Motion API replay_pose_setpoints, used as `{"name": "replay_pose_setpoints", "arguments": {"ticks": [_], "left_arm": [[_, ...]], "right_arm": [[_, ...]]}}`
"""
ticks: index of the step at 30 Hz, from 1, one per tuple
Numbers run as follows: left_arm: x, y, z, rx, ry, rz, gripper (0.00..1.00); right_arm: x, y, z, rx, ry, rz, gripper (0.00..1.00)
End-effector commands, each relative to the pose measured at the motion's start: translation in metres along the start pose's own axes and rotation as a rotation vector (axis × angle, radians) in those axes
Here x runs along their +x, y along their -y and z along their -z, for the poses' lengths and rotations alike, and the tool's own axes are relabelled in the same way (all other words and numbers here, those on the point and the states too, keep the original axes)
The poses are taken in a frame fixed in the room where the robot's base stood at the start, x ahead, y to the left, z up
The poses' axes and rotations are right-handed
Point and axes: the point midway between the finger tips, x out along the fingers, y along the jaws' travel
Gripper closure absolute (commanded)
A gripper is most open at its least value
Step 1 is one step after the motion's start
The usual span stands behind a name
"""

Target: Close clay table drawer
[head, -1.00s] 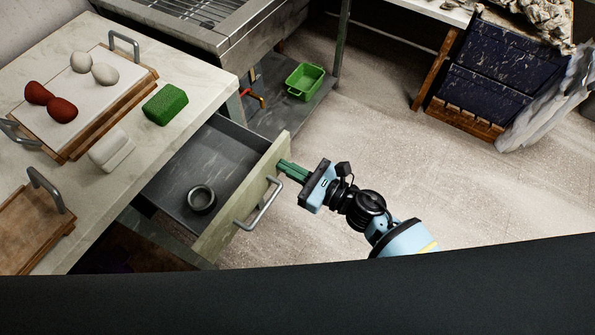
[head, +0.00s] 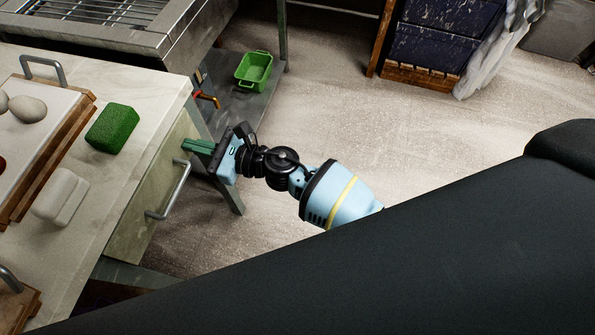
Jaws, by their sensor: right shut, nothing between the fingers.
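The clay table (head: 85,208) is at the left of the head view. Its drawer (head: 136,221) sits under the tabletop with its front panel close to the table edge, and the inside of the drawer is hidden. A metal bar handle (head: 175,193) is on the drawer front. My right gripper (head: 188,146) is shut and empty, with its green fingertips at the far upper part of the drawer front, seemingly touching it. My left gripper is not in view.
On the tabletop are a green sponge (head: 112,128), a white block (head: 60,196) and a board with a handle (head: 50,140). A green basket (head: 254,70) sits on a low shelf beyond the drawer. The floor (head: 330,110) to the right is clear.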

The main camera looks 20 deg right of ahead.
Motion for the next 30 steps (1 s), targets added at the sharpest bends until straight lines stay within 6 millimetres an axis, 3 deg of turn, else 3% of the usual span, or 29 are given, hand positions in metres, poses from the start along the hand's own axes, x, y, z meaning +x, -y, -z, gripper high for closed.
{"name": "replay_pose_setpoints", "arguments": {"ticks": [10, 23, 30], "left_arm": [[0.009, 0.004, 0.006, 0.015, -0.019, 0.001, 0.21], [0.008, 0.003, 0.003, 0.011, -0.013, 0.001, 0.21], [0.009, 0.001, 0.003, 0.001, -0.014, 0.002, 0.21]], "right_arm": [[0.021, 0.0, -0.001, -0.001, 0.001, 0.001, 1.0], [0.023, 0.001, -0.004, -0.002, 0.005, 0.003, 1.0], [0.013, 0.011, -0.003, -0.003, 0.005, 0.002, 1.0]]}}
